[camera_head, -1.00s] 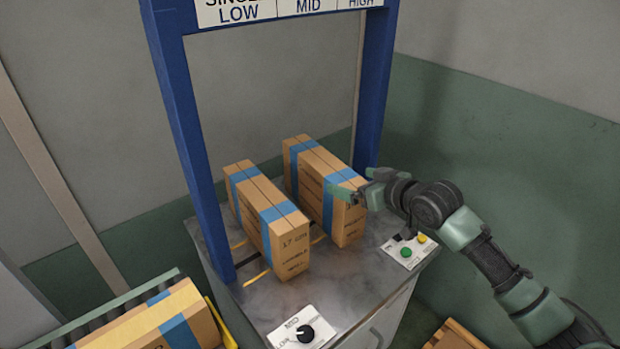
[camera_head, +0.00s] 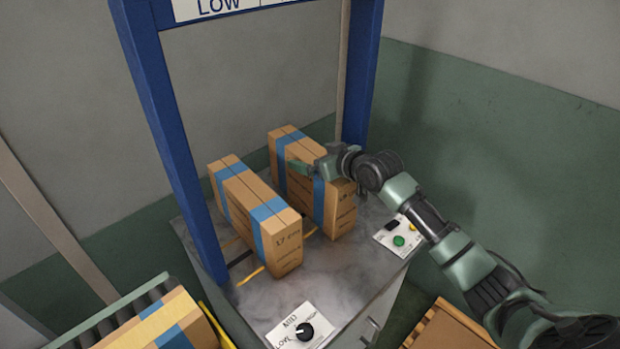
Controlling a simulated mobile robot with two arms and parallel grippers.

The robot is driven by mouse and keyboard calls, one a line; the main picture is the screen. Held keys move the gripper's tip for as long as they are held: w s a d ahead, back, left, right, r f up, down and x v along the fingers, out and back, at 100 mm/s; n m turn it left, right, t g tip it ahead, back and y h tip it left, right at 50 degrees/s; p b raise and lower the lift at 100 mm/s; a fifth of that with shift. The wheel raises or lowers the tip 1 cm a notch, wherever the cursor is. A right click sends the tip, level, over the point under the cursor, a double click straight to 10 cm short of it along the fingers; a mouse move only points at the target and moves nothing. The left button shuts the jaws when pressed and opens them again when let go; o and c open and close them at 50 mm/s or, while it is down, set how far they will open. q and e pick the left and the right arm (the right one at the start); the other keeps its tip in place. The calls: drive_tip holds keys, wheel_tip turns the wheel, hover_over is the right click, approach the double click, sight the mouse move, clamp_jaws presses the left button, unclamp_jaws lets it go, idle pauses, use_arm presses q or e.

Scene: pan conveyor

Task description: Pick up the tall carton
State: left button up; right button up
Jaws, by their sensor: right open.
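Two brown cartons with blue tape stand on edge, side by side, on a grey marbled bench top (camera_head: 335,268). The left carton (camera_head: 284,252) has printing on its near end. The right carton (camera_head: 341,215) stands a little farther back and is partly covered by my right gripper. I cannot tell for certain which is the tall one. My right gripper (camera_head: 305,164) is open and reaches in from the right, over the top of the right carton. Whether it touches the carton is unclear. My left gripper is out of view.
A blue frame (camera_head: 166,130) with a sign stands over the bench. A knob panel (camera_head: 288,322) is at the bench's front and a button panel (camera_head: 386,238) at its right. Another taped carton (camera_head: 178,305) lies on rollers at lower left. A wooden crate (camera_head: 440,330) is at lower right.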

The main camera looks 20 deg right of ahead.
drive_tip(key=c, duration=2.1)
drive_tip(key=shift+w+r, duration=0.1)
drive_tip(key=shift+r, duration=0.05)
clamp_jaws()
drive_tip(key=shift+r, duration=0.1)
